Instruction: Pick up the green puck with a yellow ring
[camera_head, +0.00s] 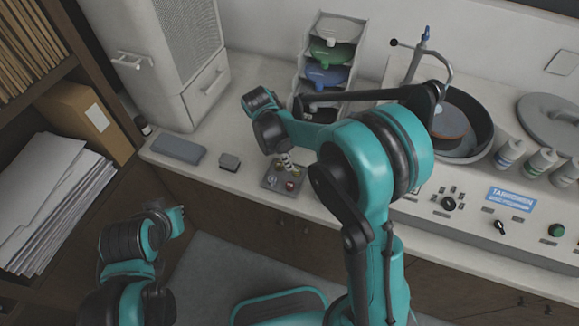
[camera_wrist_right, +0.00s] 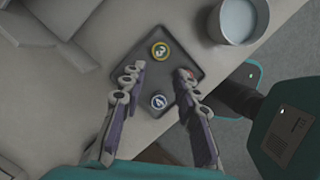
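A dark square tray (camera_head: 270,184) lies on the counter near its front edge; it also shows in the right wrist view (camera_wrist_right: 138,107). On it is a round puck with a yellow ring (camera_wrist_right: 160,50); its centre looks dark and its green is hard to make out. A reddish puck (camera_wrist_right: 186,73) is partly hidden by a finger, and a puck with a pale ring (camera_wrist_right: 158,101) sits nearer the gripper. My right gripper (camera_wrist_right: 162,76) is open above the tray, its fingers apart with nothing between them gripped. My left gripper (camera_head: 177,220) is low at the left, away from the counter.
A pale cup (camera_wrist_right: 238,20) stands near the tray. A grey box (camera_head: 178,149) and a small dark block (camera_head: 229,162) lie left of the tray. A tiered rack (camera_head: 323,60) stands behind.

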